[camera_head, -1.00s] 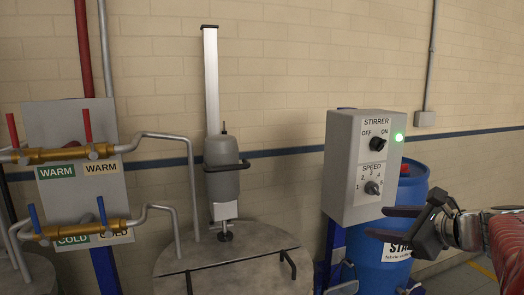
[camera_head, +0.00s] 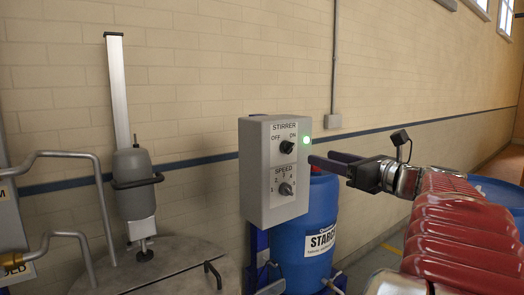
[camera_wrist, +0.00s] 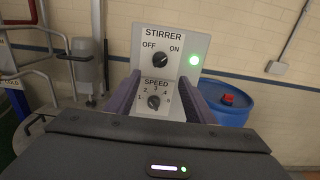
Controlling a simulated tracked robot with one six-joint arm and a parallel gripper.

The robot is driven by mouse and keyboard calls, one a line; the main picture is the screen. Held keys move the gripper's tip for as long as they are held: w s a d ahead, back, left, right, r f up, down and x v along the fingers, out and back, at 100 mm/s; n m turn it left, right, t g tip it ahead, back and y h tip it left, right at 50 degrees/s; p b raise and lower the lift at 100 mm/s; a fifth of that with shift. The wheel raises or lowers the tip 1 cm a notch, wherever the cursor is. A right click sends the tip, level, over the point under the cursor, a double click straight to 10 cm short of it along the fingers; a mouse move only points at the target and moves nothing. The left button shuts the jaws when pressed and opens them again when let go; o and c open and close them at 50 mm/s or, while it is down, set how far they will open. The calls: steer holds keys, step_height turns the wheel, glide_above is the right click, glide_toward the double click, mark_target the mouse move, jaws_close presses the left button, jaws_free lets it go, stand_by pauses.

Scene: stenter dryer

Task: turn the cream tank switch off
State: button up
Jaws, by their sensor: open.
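A grey control box labelled STIRRER (camera_head: 258,200) stands on a blue post. Its upper OFF/ON knob (camera_head: 287,147) is dark, and its pointer appears turned toward ON. The wrist view shows the knob (camera_wrist: 162,60) and lit lamp (camera_wrist: 194,60) too. A lower SPEED knob (camera_head: 286,189) sits below. My gripper (camera_head: 322,158) is open and empty, near the box's right side in the head view. In the wrist view its fingers (camera_wrist: 160,88) flank the lower part of the box face.
A stirrer motor (camera_head: 136,180) stands on a round tank lid (camera_head: 160,265) left of the box. A blue STARCH drum (camera_head: 312,215) stands behind and below my gripper. Pipes (camera_head: 60,157) run at far left. A brick wall closes the back.

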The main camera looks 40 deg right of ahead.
mark_target(292, 149)
steer(key=w, duration=1.3)
steer(key=shift+a, duration=0.2)
steer(key=shift+s, duration=0.1)
steer(key=shift+c, duration=0.3)
steer(key=c, duration=1)
